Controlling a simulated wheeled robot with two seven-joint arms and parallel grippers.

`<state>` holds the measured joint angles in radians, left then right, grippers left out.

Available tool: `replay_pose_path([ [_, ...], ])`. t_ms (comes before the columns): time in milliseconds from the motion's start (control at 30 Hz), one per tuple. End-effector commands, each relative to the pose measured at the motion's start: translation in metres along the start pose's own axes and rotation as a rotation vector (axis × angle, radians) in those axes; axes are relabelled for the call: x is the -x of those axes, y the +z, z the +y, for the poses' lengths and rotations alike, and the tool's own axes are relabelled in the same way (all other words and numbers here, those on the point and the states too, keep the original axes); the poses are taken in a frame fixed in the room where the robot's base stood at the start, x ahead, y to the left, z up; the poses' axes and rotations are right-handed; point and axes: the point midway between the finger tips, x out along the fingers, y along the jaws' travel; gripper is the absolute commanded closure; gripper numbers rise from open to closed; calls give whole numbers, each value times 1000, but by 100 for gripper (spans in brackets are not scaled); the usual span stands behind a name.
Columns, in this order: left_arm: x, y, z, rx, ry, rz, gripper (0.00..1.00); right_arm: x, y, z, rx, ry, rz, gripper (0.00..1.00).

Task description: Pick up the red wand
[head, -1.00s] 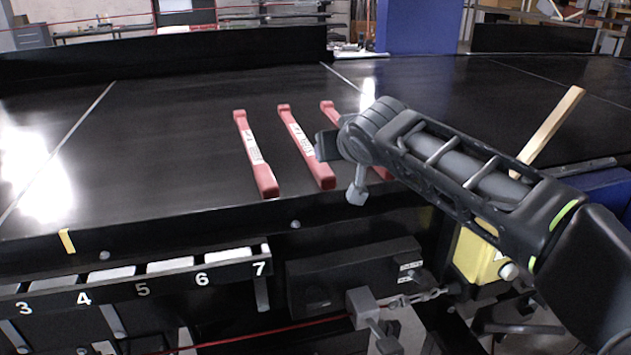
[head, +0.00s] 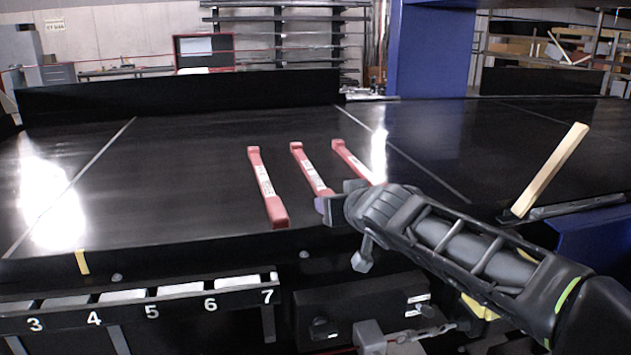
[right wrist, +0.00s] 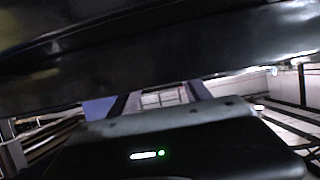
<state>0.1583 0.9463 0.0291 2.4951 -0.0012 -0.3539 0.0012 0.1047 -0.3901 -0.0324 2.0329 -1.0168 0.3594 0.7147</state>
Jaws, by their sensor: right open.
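Three red wands with white labels lie roughly side by side on the black conveyor: a left wand (head: 264,185), a middle wand (head: 310,170) and a right wand (head: 355,160). My right gripper (head: 332,206) is open, at the near end of the middle wand, and hides that end. My right arm also covers the near end of the right wand. I cannot tell whether the gripper touches a wand. The right wrist view shows no wand that I can make out. My left gripper is not in view.
A pale wooden stick (head: 552,170) stands tilted at the right of the conveyor. A numbered rack (head: 190,303) runs along the conveyor's front, with a dark box (head: 350,305) right of it. A blue pillar (head: 432,50) stands behind. The conveyor left of the wands is clear.

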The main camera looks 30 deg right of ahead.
Motion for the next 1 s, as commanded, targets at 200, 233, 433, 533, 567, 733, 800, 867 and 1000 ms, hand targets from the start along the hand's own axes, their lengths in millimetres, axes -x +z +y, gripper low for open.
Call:
replay_pose_path([
  [200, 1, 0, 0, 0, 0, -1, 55, -1, 0, 0, 0, 0, 0, 44],
  [233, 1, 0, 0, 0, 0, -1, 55, -3, 0, 0, 0, 1, -1, 44],
  [433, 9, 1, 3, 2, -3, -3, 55, -28, -1, 1, 2, 2, -4, 44],
  [533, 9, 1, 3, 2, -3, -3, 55, -42, 0, 1, 0, 1, -2, 44],
  [567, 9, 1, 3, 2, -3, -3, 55, -46, 0, 1, 1, 1, -2, 44],
  [733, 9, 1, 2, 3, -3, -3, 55, -52, 0, 1, 0, 1, 0, 44],
  [800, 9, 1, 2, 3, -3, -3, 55, -52, 0, 1, 0, 0, 1, 44],
  [867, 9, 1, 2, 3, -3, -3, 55, -52, 0, 1, 0, 0, 1, 44],
  [1000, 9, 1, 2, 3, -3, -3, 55, -52, 0, 1, 0, 0, 0, 44],
])
